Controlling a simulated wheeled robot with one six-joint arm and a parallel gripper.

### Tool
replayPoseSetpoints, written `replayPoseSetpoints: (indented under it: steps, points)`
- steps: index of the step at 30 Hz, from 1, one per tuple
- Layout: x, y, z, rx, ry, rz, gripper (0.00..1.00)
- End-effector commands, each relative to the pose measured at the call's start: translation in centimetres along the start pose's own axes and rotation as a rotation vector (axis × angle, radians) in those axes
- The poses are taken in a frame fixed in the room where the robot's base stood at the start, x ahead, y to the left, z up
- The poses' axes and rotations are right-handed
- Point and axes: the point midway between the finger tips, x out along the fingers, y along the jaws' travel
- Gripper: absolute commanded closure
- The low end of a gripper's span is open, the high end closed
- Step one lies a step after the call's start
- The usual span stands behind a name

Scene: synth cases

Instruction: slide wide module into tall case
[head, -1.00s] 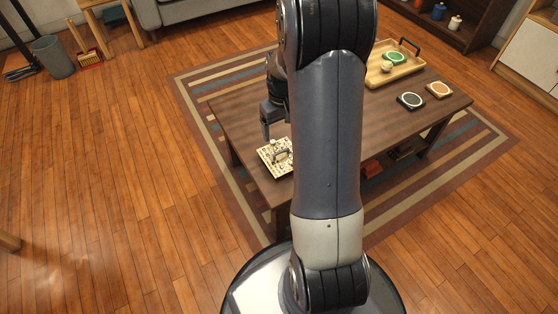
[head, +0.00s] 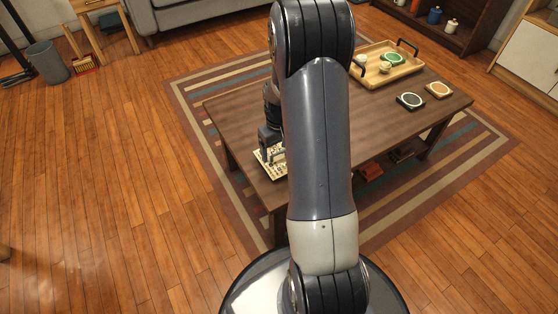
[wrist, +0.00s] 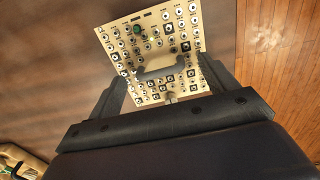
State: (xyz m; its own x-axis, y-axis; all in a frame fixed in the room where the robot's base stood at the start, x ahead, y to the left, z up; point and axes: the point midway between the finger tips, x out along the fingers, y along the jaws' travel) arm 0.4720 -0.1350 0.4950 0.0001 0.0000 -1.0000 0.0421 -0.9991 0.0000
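A cream panel module (head: 267,172) with a bar handle lies on the near left part of the dark wooden table. In the wrist view the module (wrist: 150,45) shows rows of jacks and knobs, a green knob and a grey handle (wrist: 158,72) across its face. My gripper (wrist: 166,72) is open, its two fingers spread on either side of the handle. In the head view my gripper (head: 268,145) is low over the module; whether it touches cannot be told. My arm hides part of the module. I cannot make out a tall case in either view.
The table (head: 320,130) carries a wooden tray (head: 385,75) with black handles holding small items. A dark coaster (head: 410,101) and an orange-rimmed one (head: 438,89) lie to its right. The table middle is partly hidden by my arm.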

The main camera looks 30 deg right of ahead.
Motion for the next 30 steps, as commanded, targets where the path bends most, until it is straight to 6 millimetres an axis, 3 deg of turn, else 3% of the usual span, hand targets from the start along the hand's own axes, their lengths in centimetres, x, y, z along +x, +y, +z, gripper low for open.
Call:
replayPoseSetpoints:
  steps: [23, 30]
  points:
    - [-0.04, 0.01, 0.0, 0.0, 0.0, 0.0, 0.84]
    - [-0.16, 0.02, -0.03, 0.0, 0.001, 0.0, 0.86]
